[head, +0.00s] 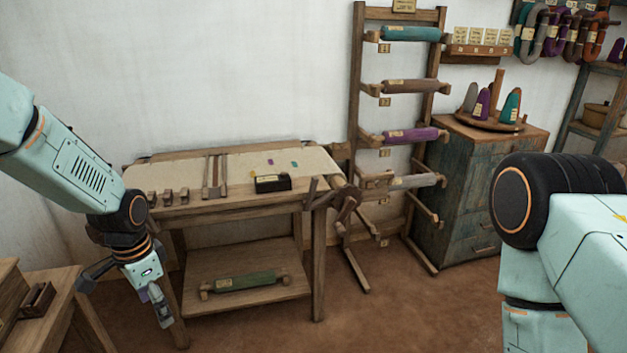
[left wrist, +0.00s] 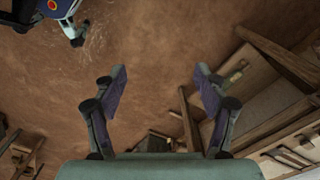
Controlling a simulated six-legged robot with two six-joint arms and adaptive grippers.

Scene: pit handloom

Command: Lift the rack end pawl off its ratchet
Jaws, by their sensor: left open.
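A dark wooden wheel-like part with arms (head: 347,203) sits at the right end of the work table, beside the tall rack (head: 355,90). It may hold the ratchet and pawl, but they are too small to tell apart. My left gripper (head: 160,308) hangs low at the left, in front of the table's left leg, well away from that part. In the left wrist view the left gripper (left wrist: 160,78) is open, its two fingers spread with only brown floor between them. My right arm shows at the right, but its gripper is out of view.
The wooden table (head: 220,205) has a dark box (head: 272,183) on top and a green roll (head: 245,281) on its lower shelf. The rack carries several rolls. A drawer cabinet (head: 480,190) stands right of it. A small bench (head: 55,300) is at lower left. Floor in front is clear.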

